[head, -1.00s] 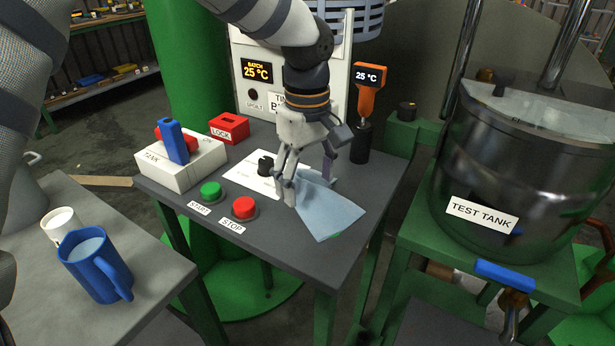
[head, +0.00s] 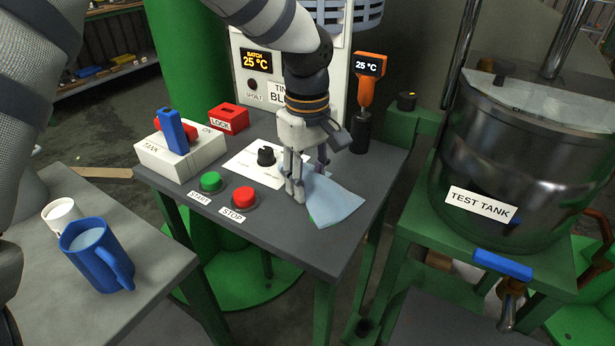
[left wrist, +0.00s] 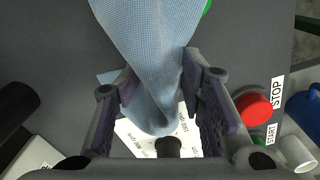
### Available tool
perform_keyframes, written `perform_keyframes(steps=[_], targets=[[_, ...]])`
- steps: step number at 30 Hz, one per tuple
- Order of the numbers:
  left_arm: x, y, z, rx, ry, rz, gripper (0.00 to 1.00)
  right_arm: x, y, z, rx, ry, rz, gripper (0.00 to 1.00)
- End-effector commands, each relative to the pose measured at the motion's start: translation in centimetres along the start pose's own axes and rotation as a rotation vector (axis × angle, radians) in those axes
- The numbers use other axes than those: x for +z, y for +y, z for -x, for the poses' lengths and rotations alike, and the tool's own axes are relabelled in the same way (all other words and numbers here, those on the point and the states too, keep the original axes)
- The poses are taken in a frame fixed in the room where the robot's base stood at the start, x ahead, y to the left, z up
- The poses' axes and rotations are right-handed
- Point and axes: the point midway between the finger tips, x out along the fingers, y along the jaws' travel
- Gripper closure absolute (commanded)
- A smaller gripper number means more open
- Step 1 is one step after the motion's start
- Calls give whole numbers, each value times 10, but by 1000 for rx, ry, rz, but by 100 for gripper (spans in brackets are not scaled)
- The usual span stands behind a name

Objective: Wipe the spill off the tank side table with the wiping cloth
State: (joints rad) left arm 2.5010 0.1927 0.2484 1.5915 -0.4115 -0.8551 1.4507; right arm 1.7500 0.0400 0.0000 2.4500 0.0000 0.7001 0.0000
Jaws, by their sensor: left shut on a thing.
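The light blue wiping cloth (head: 335,205) lies on the dark grey tank side table (head: 275,240), near its front right part. My left gripper (head: 308,188) points down and is shut on the cloth's left end. In the left wrist view the cloth (left wrist: 155,50) is bunched between the two fingers (left wrist: 160,88) and spreads out beyond them. A small green patch, which looks like the spill, shows at the cloth's edge (left wrist: 207,8). The cloth may hide more of it. My right gripper is not in view.
The START button (head: 210,182), STOP button (head: 244,198) and black knob (head: 266,156) are beside the gripper. The TANK switch box (head: 180,155), red LOCK block (head: 229,118) and orange thermometer (head: 370,80) stand behind. A blue mug (head: 95,258) stands on the left table; the test tank (head: 510,170) is right.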

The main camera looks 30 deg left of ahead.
Motion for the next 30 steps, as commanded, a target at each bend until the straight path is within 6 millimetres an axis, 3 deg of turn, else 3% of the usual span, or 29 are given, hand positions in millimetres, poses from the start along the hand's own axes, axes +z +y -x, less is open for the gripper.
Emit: perform_keyframes(steps=[1,7,17,30], targets=[[0,-2,-5,-12,-4,0,77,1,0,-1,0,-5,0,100],[0,-3,-7,-15,-5,0,100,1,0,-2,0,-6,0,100],[1,-3,-9,-18,-7,0,100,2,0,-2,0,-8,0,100],[4,8,13,-14,-14,1,100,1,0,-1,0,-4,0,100]])
